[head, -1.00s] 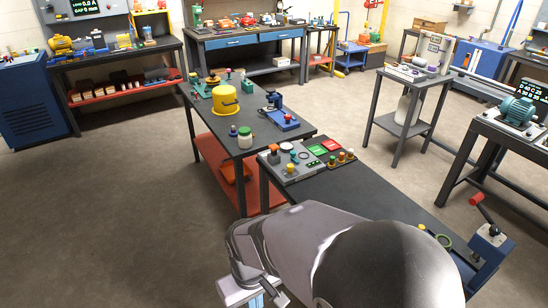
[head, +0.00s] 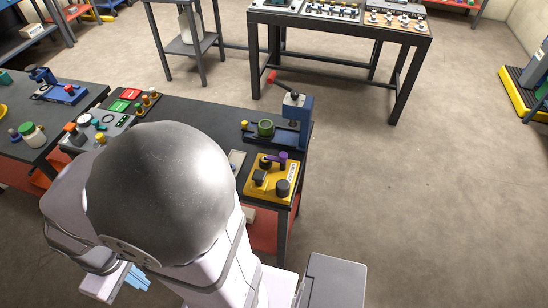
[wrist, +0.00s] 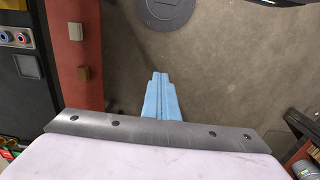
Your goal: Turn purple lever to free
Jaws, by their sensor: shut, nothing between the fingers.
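The purple lever (head: 283,157) stands on a yellow control box (head: 263,186) at the right end of the dark bench in the head view. Black knobs sit beside it on the same box. The box's label is too small to read. My gripper (head: 138,277) is at the lower left of the head view, off the bench's near side and well away from the lever. In the wrist view its light blue fingers (wrist: 160,85) are together, empty, and point at the floor. The lever is not in the wrist view.
A blue press (head: 292,122) with a red-tipped handle stands just behind the yellow box. A grey panel with buttons (head: 100,128) is on the bench's left part. My arm hides the bench's middle. The floor right of the bench is open.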

